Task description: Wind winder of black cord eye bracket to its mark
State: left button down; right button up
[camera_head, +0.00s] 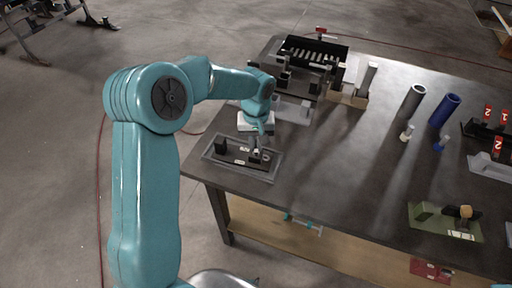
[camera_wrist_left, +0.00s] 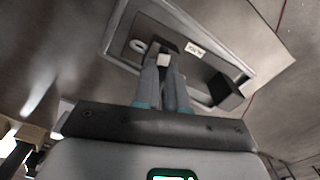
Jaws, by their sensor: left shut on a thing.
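The black cord eye bracket (camera_head: 231,157) is a dark plate in a grey frame at the near left corner of the table. It carries a dark upright block (camera_head: 220,145) at its left and a small white label. In the left wrist view the bracket's plate (camera_wrist_left: 206,68) shows with the label and a pale ring (camera_wrist_left: 138,46). My left gripper (camera_head: 257,155) points down at the bracket's right part. Its fingers (camera_wrist_left: 164,66) are shut on the small dark winder (camera_wrist_left: 168,47), which has a pale face. The fingers partly hide the winder, and I cannot make out its mark.
A black slotted rack (camera_head: 314,52) stands behind, with grey fixtures before it. Grey (camera_head: 412,103) and blue (camera_head: 445,110) tubes stand to the right. The table's middle is bare.

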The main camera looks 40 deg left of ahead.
pick_arm(q)
jog(key=n+b, duration=0.2)
jog(key=n, duration=0.1)
jog(key=shift+f+n, duration=0.15)
jog(key=shift+n, duration=0.15)
jog(key=shift+n+b, duration=0.5)
jog(key=shift+n, duration=0.8)
jog(key=c, duration=1.2)
grip_release()
notch_tip(320, 180, up, 17)
jog(key=shift+f+p, duration=0.15)
jog(key=shift+p, duration=0.35)
